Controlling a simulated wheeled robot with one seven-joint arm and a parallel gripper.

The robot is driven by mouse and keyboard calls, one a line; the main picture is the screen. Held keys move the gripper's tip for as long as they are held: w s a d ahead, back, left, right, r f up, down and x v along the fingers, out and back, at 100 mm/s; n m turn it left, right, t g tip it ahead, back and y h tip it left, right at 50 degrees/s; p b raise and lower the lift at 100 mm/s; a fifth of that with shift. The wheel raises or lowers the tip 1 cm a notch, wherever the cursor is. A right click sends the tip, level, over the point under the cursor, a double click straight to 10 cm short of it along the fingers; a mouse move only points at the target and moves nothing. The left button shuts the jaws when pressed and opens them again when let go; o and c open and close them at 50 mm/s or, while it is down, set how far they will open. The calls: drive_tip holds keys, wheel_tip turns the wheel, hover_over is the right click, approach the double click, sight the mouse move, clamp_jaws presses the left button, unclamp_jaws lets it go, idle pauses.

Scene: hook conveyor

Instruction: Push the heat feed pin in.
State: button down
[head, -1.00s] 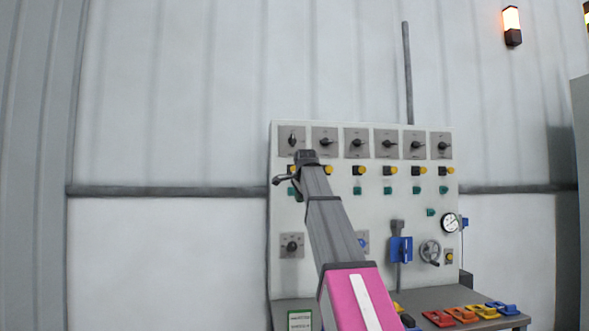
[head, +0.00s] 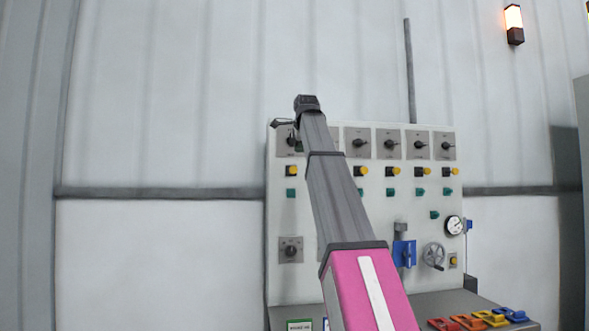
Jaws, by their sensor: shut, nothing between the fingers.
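An upright panel (head: 278,215) carries a row of yellow-tipped black parts (head: 292,171) and a row of small teal parts (head: 291,193) below them. Another yellow-tipped part (head: 453,261) sits at the lower right. Labels are too small to read, so I cannot tell which part is the heat feed pin. My gripper (head: 277,123) is at the panel's upper left, in front of a rotary switch, and looks shut and empty. Whether it touches the panel is unclear. My arm hides part of the panel's left middle.
Rotary switches (head: 358,143) line the panel's top. A gauge (head: 454,225), a handwheel (head: 433,255) and a blue-handled valve (head: 404,252) stick out at the right. Red, orange, yellow and blue pieces (head: 468,322) lie on the bench below. The wall left of the panel is clear.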

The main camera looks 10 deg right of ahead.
sight(293, 167)
drive_tip(key=shift+w+r+x, duration=0.3)
drive_tip(key=shift+r+x, duration=0.05)
drive_tip(key=shift+x, duration=1.8)
drive_tip(key=shift+w+r+x, duration=0.35)
drive_tip(key=shift+x, duration=1.85)
drive_tip(key=shift+w+r+x, duration=0.3)
drive_tip(key=shift+x, duration=1.85)
drive_tip(key=w, duration=0.3)
drive_tip(key=shift+w+r, duration=0.1)
drive_tip(key=shift+w, duration=0.2)
